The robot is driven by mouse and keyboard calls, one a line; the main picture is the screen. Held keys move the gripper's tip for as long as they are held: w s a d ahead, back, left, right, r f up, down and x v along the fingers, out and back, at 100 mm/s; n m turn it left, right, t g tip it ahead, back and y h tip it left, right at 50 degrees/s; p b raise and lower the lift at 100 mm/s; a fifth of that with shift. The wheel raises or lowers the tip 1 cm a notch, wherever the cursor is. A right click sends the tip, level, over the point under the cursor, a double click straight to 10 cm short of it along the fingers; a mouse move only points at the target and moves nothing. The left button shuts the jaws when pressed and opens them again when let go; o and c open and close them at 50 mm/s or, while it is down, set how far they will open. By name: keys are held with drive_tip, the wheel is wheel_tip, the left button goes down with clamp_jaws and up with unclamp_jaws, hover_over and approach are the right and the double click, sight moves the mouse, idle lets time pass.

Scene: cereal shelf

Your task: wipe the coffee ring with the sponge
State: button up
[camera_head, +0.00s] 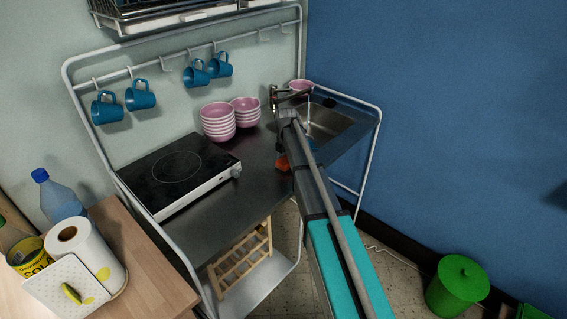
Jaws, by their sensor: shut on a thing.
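My arm reaches from the lower right to the dark metal counter (225,205). My gripper (286,154) is at its far end, low over the counter in front of the sink, and mostly hidden by the arm. A small orange thing (283,163) shows at the gripper, close to the counter surface. It looks like the sponge, held in the shut jaws. I cannot tell whether it touches the counter. I see no coffee ring; the arm covers part of the counter.
A black hotplate (178,168) stands left on the counter. Stacked pink bowls (217,122) stand behind it, and a sink (325,122) with a tap is at the right. Blue mugs (140,96) hang above. A wooden table (145,270) holds a paper roll. A green bin (457,286) stands right.

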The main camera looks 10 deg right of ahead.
drive_tip(key=shift+d, duration=0.1)
idle(0.3)
drive_tip(key=shift+w+d, duration=0.9)
drive_tip(key=shift+d, duration=0.2)
drive_tip(key=shift+w+d, duration=0.45)
drive_tip(key=shift+d, duration=0.2)
drive_tip(key=shift+w+d, duration=0.4)
drive_tip(key=shift+d, duration=0.2)
drive_tip(key=shift+a, duration=0.1)
drive_tip(key=shift+s+a, duration=0.9)
drive_tip(key=shift+a, duration=0.25)
drive_tip(key=shift+s+a, duration=0.95)
drive_tip(key=shift+a, duration=0.3)
